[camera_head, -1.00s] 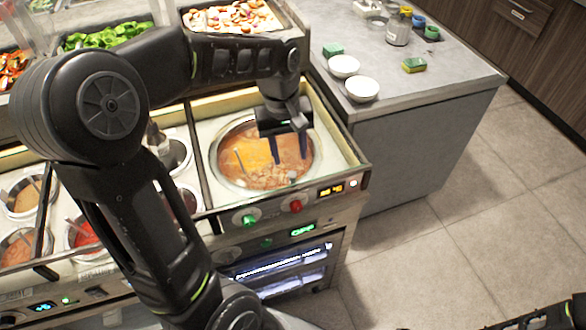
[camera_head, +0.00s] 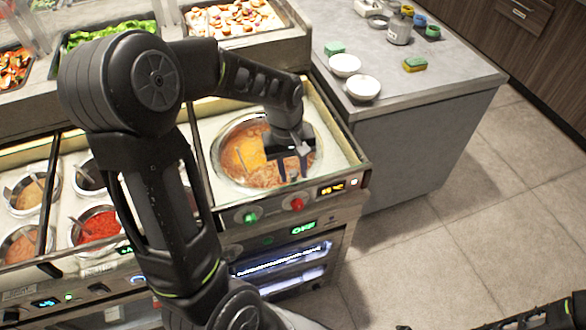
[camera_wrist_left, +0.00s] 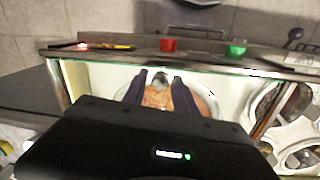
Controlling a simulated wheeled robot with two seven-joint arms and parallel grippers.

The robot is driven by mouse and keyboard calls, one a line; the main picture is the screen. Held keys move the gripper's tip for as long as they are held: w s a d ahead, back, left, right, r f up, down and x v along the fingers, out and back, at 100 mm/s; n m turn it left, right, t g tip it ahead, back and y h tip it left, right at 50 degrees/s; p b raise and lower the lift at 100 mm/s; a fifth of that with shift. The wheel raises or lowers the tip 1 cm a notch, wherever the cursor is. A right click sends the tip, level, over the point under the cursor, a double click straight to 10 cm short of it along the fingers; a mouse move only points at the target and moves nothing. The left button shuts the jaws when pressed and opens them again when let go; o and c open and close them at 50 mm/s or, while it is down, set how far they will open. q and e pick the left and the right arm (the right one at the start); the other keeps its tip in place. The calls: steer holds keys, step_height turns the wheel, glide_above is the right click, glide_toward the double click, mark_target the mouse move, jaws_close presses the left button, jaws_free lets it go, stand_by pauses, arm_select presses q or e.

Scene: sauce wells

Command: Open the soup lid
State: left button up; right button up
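The round soup well (camera_head: 222,172) sits in the counter at the middle of the head view, with orange-brown soup showing in it. A lid over it looks clear, and its edge is hard to make out. A small grey knob (camera_wrist_left: 161,80) shows in the left wrist view, between my left fingers. My left gripper (camera_head: 293,172) points down over the right part of the well. In the wrist view my left gripper (camera_wrist_left: 159,88) has its two dark fingers apart, one on each side of the knob, with gaps visible. Contact with the knob cannot be told.
Smaller sauce wells (camera_head: 97,226) lie to the left, partly behind my left arm. Green and red knobs (camera_head: 297,204) line the counter front. Food trays (camera_head: 235,18) stand behind. A grey side counter (camera_head: 440,95) at right holds bowls and sponges. A dark part of mine shows at lower right.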

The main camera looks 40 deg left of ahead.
arm_select(q)
jaws_close()
stand_by(1.1)
